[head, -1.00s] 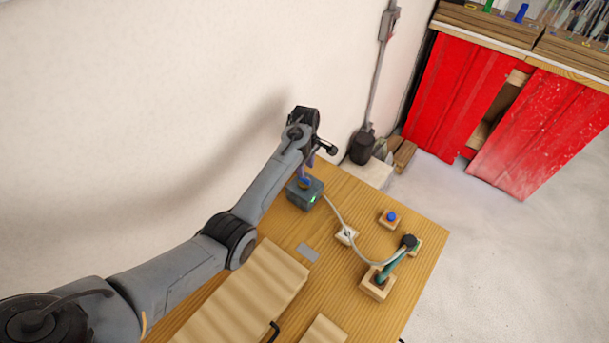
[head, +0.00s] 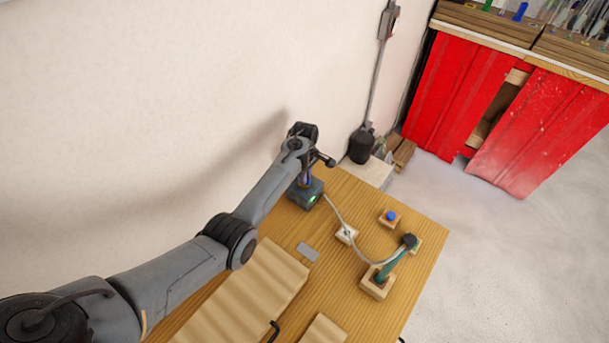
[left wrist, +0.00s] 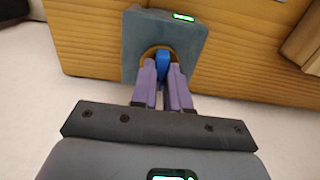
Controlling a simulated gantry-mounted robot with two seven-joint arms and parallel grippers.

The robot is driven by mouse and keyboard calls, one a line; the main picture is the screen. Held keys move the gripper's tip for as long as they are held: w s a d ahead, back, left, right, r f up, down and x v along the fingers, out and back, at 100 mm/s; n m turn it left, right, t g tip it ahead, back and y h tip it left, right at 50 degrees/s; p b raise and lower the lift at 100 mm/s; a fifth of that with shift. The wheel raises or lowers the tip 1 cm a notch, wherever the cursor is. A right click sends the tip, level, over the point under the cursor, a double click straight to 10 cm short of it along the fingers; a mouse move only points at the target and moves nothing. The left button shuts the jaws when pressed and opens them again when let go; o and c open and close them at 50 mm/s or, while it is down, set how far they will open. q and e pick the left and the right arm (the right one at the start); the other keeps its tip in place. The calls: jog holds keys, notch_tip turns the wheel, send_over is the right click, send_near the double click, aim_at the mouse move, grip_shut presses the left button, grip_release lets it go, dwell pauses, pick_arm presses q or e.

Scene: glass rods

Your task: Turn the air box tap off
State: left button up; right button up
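The air box (head: 306,194) is a dark grey-blue box with a small green light at the far left corner of the wooden table. In the left wrist view the box (left wrist: 137,40) has a blue tap handle (left wrist: 163,62) standing in a brownish round seat. My left gripper (left wrist: 163,78) is down at the tap, with its purple fingers close on either side of the blue handle. I cannot tell whether they press on it. In the head view the left gripper (head: 304,180) hides the tap. My right gripper is not in view.
A pale hose (head: 357,243) runs from the box past a small block (head: 346,234) towards a teal piece on a wooden block (head: 377,283). A blue knob (head: 391,216) sits on another block. A wall stands close behind the box.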

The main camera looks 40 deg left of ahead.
pick_arm(q)
grip_shut()
jog(key=shift+r+m+p, duration=0.15)
jog(key=shift+m+p, duration=1)
jog(key=shift+m, duration=0.35)
jog(key=m+p, duration=0.1)
jog(key=m, duration=0.1)
jog(key=shift+m, duration=0.3)
jog(key=m+p, duration=0.1)
jog(key=m, duration=0.1)
jog(key=shift+m, duration=0.4)
jog(key=m+p, duration=0.1)
jog(key=m, duration=0.4)
jog(key=shift+m+p, duration=0.3)
jog(key=shift+m, duration=1.9)
